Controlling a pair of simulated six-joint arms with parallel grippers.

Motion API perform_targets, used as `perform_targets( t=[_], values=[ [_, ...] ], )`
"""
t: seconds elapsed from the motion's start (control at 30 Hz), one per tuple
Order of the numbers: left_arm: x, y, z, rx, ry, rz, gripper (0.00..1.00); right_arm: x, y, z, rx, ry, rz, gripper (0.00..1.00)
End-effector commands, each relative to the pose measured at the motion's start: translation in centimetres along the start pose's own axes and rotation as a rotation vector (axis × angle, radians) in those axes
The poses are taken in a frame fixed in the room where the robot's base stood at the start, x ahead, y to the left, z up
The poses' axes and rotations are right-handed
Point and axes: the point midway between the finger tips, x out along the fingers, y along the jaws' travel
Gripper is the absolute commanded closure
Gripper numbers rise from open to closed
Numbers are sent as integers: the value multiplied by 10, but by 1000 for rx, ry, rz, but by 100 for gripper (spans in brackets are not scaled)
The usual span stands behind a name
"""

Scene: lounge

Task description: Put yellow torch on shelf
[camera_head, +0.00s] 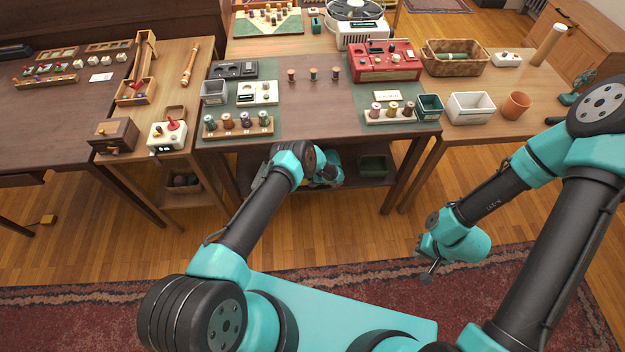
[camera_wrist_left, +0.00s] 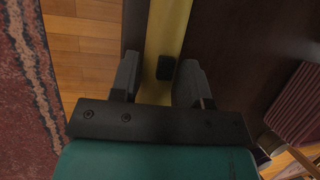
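The yellow torch (camera_wrist_left: 168,30) shows in the left wrist view as a long yellow body with a black patch on it. It runs between the two fingers of my left gripper (camera_wrist_left: 158,80), which sit close against its sides; the gripper looks shut on it. The torch's near end is hidden behind the gripper's palm. The shelf (camera_head: 345,168) is the dark board under that table. My right gripper (camera_head: 428,268) hangs empty over the floor at right, fingers apart.
A dark green bin (camera_head: 373,166) stands on the shelf's right part. Table legs (camera_head: 402,178) flank the shelf opening. The tabletop above carries spools, trays and a red radio (camera_head: 385,62). A basket (camera_head: 181,180) sits under the left side table. Open wooden floor lies in front.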

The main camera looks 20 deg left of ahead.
Motion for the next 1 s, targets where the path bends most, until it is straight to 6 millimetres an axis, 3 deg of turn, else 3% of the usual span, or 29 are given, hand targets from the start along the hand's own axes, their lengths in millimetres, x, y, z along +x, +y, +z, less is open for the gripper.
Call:
perform_targets(
  t=[0.17, 0.57, 1.0],
  values=[
    [0, 0, 0, 0, 0, 0, 40, 0, 0, 0, 0, 0, 0, 100],
    [-5, 0, 1, 0, 0, 0, 40, 0, 0, 0, 0, 0, 0, 100],
    [-62, -1, 1, 0, 1, -1, 40, 0, 0, 0, 0, 0, 0, 100]
  ],
)
